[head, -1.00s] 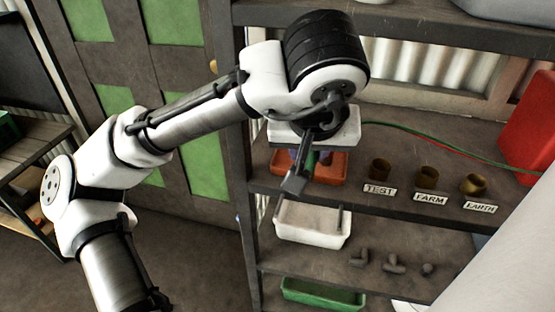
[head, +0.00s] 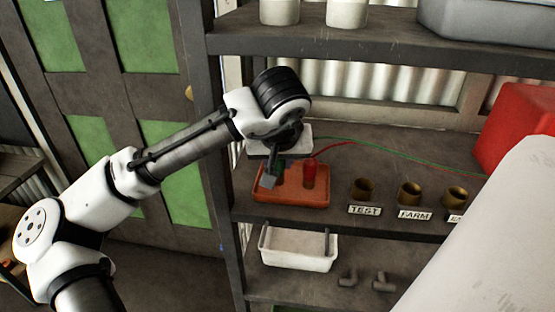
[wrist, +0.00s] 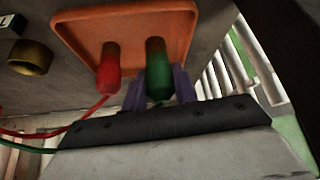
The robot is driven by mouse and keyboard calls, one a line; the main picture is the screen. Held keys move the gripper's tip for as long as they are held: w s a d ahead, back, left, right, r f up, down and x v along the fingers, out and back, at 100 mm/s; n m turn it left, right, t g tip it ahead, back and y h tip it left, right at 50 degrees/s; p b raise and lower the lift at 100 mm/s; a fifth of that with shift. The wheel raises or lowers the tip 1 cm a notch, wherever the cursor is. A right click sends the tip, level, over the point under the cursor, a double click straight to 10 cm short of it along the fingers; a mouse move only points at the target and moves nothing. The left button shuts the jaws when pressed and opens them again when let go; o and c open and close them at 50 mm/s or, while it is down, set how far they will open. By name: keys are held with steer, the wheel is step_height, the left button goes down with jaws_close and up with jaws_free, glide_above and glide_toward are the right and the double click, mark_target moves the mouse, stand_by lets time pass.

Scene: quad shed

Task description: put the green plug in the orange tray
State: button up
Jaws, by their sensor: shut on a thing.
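The green plug (wrist: 157,70) is upright between the two purple fingers of my gripper (wrist: 158,88) in the wrist view; the fingers are shut on it. It is over or inside the orange tray (wrist: 180,20); I cannot tell whether it touches the tray floor. In the head view the orange tray (head: 300,200) sits on the middle shelf, and my arm hides most of the gripper. The red plug (head: 309,173) stands in the tray, and it also shows in the wrist view (wrist: 108,70), left of the green plug.
Red and green cables (head: 400,149) run along the shelf. Brass sockets (head: 410,193) with labels stand to the right of the tray. A white bin (head: 300,250) is on the shelf below. A red container (head: 515,125) stands at the right. The upper shelf (head: 380,55) overhangs.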

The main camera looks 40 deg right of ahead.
mark_target(278, 162)
steer(key=shift+w+d+f, duration=0.55)
steer(key=shift+w+f, duration=0.2)
steer(key=shift+w+d+f, duration=0.15)
steer(key=shift+w+f, duration=0.05)
steer(key=shift+f, duration=0.05)
steer(key=shift+f, duration=0.1)
steer(key=shift+f, duration=0.1)
steer(key=o, duration=1)
